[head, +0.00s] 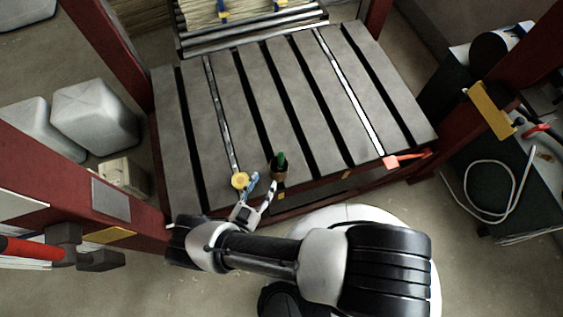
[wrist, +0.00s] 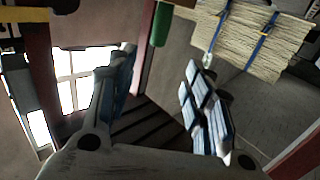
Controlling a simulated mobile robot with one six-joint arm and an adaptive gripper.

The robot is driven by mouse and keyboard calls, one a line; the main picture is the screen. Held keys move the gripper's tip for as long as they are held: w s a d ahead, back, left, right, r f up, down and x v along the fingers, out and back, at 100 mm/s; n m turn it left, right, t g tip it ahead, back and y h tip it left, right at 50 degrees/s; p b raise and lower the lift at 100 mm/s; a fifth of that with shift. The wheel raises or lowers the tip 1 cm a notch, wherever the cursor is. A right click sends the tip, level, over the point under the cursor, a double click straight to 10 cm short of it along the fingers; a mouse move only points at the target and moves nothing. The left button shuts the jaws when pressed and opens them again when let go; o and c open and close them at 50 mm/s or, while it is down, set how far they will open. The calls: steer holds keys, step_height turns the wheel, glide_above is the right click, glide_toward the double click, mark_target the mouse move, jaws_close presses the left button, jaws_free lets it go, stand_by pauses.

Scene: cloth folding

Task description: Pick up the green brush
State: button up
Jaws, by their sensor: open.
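The green brush (head: 282,160) stands at the table's near edge in the head view, its green end up and a brown part below it. In the wrist view its green end (wrist: 160,25) shows at the top, beyond the fingertips and between the two fingers. My gripper (head: 263,184) is open, just left of and in front of the brush in the head view. In the wrist view my gripper (wrist: 160,85) has its blue-padded fingers wide apart with nothing between them. I cannot tell whether a finger touches the brush.
The grey slotted table (head: 230,100) is mostly bare. A yellow round item (head: 239,180) lies left of my gripper. An orange-red item (head: 400,161) is at the right near corner. Strapped bundles (wrist: 252,38) are beyond the table. Red posts (head: 110,50) flank it.

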mark_target(279, 158)
steer(key=x, duration=0.8)
steer(key=shift+d+b, duration=0.1)
steer(key=shift+b, duration=0.3)
steer(key=x, duration=0.2)
steer(key=b+x, duration=0.1)
steer(key=x, duration=0.1)
steer(key=shift+w+d+f, duration=0.1)
steer(key=shift+d+f, duration=0.15)
steer(key=shift+d, duration=0.05)
steer(key=shift+w+d+r, duration=0.1)
steer(key=shift+w+d, duration=0.1)
steer(key=shift+w, duration=0.25)
steer(key=shift+c, duration=0.4)
jaws_close()
